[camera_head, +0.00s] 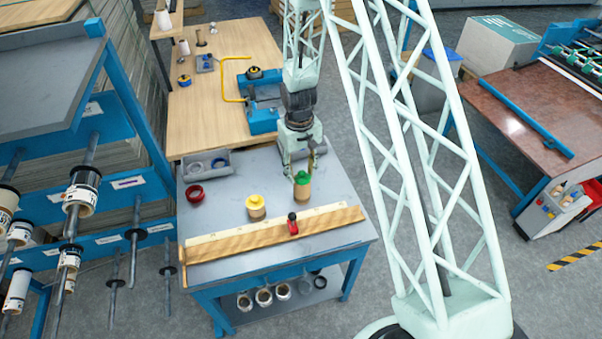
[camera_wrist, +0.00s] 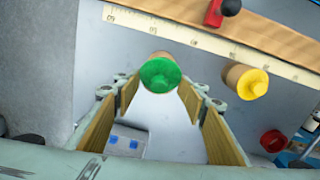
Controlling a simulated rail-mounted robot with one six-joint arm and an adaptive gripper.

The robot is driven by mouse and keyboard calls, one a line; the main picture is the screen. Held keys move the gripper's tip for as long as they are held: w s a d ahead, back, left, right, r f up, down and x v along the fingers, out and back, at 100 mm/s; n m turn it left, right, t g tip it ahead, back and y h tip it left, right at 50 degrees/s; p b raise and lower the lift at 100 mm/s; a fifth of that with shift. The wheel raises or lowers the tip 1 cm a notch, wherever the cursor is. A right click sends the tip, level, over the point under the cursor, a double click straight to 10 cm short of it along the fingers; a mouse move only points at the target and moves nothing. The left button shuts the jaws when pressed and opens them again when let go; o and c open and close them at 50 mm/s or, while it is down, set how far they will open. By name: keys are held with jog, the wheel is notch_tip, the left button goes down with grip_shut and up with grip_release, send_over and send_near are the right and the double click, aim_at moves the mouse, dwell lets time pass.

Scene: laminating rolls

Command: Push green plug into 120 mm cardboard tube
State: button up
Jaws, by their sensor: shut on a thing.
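The green plug (camera_head: 303,178) is at the top of a short cardboard tube (camera_head: 303,193) that stands on the grey bench, behind the ruler. In the wrist view the green plug (camera_wrist: 160,75) lies between the fingertips, with a sliver of the tube (camera_wrist: 158,55) showing past it. My gripper (camera_head: 300,170) points down from above and is shut on the green plug, its two padded fingers on either side of it in the wrist view (camera_wrist: 160,88). How deep the plug sits in the tube is hidden.
A tube with a yellow plug (camera_head: 256,206) stands to the left. A red ring (camera_head: 194,193) and a grey tray (camera_head: 206,165) lie further left. A wooden rail with a ruler (camera_head: 270,232) and a red stop (camera_head: 293,225) runs along the front. The bench's right side is clear.

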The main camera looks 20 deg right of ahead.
aim_at(301, 171)
jog(key=shift+o, duration=1.4)
jog(key=shift+s+d+f, duration=0.1)
jog(key=shift+s+f, duration=0.1)
jog(key=shift+f, duration=0.45)
jog(key=shift+c, duration=0.7)
jog(key=c, duration=0.3)
jog(key=o, duration=1)
jog(key=shift+w+r, duration=0.15)
jog(key=shift+r, duration=0.2)
jog(key=shift+r, duration=5.8)
